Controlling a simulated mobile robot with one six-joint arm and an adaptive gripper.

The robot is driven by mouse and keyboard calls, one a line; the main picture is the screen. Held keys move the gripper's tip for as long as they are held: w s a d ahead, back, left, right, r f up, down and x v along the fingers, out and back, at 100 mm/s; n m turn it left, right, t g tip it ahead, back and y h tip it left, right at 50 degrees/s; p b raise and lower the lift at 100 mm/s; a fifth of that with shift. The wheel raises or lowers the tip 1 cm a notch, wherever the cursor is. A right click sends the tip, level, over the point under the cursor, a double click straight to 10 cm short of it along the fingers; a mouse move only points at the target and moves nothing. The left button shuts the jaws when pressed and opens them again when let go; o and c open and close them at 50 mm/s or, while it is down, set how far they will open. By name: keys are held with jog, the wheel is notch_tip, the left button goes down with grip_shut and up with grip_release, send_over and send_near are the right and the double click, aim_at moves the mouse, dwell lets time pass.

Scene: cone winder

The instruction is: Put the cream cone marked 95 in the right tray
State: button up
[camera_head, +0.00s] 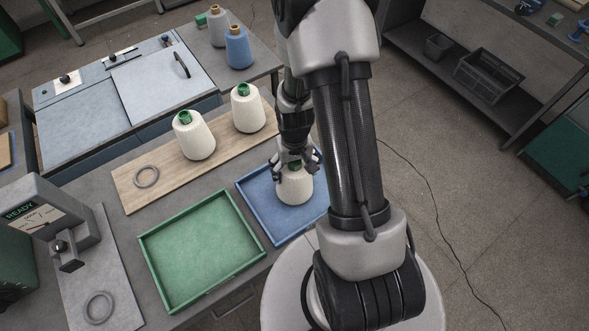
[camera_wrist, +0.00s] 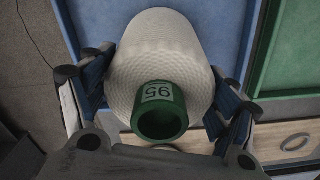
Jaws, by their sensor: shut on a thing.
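The cream cone marked 95 (camera_head: 295,190) has a green tube end, and the label reads 95 in the wrist view (camera_wrist: 160,58). My gripper (camera_head: 297,167) is shut on this cone from both sides, near its narrow top. The cone is upright within the outline of the blue tray (camera_head: 263,222), the right one of two trays. Whether its base touches the tray floor I cannot tell. The green tray (camera_head: 203,248) to its left is empty. In the wrist view, the blue tray (camera_wrist: 228,22) lies behind the cone.
Two more cream cones (camera_head: 194,136) (camera_head: 249,108) with green tube ends stand on a wooden board (camera_head: 133,190) beside a grey ring (camera_head: 146,176). A blue cone (camera_head: 238,48) and a grey cone (camera_head: 217,27) stand behind.

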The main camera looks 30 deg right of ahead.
jog(key=shift+r, duration=0.15)
jog(key=o, duration=0.8)
jog(key=shift+f, duration=0.25)
jog(key=o, duration=0.5)
jog(key=shift+r, duration=0.1)
